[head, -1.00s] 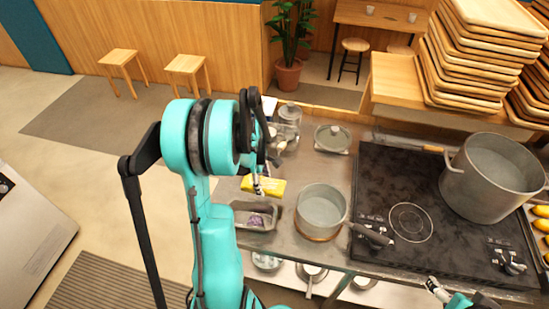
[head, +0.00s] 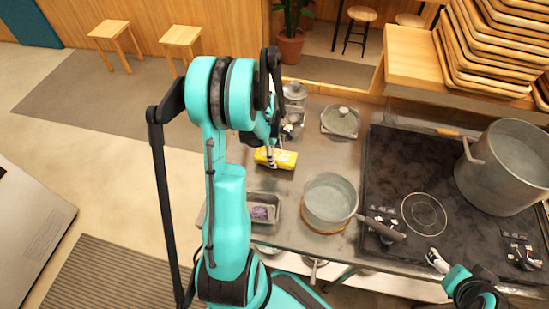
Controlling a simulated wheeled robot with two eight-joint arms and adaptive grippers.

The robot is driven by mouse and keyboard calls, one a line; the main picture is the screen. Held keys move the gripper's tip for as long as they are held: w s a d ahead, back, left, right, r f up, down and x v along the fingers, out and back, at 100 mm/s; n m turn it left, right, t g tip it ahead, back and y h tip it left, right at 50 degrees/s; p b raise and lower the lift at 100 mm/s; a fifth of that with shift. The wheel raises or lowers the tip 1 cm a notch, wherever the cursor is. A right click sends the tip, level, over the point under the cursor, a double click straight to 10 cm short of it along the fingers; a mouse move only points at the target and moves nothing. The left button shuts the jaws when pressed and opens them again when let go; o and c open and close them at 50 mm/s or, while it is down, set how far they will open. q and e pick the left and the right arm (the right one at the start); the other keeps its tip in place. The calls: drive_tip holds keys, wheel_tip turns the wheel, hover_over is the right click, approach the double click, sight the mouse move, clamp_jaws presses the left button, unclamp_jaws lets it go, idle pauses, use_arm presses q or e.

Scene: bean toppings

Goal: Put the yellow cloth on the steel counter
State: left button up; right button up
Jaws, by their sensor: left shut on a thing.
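The yellow cloth (head: 284,160) is a small folded yellow bundle at the left part of the steel counter (head: 310,155). My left gripper (head: 271,160) is shut on the cloth at its left part. From this angle I cannot tell whether the cloth touches the counter or is held just above it. My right gripper (head: 436,259) is at the lower right, over the front edge of the black stove; its fingers are too small to judge.
A pot (head: 329,200) stands on a round wooden mat in front of the cloth. A metal tray (head: 262,222) is at the front left. A lidded pot (head: 341,121) and glass jars (head: 294,92) stand behind. A large pot (head: 503,170) is on the stove (head: 405,170).

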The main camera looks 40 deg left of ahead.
use_arm(q)
wheel_tip(320, 180, down, 2)
drive_tip(key=shift+a+f+b, duration=0.1)
drive_tip(key=shift+b, duration=0.25)
drive_tip(key=shift+a+f, duration=0.15)
drive_tip(key=shift+d, duration=0.2)
drive_tip(key=o, duration=1.3)
drive_tip(key=shift+a, duration=0.1)
use_arm(e)
drive_tip(key=shift+s+a+f, duration=0.1)
drive_tip(key=shift+a+f, duration=0.1)
drive_tip(key=shift+f, duration=0.2)
drive_tip(key=shift+s+a+f, duration=0.1)
drive_tip(key=shift+a+f, duration=0.05)
drive_tip(key=shift+f, duration=0.25)
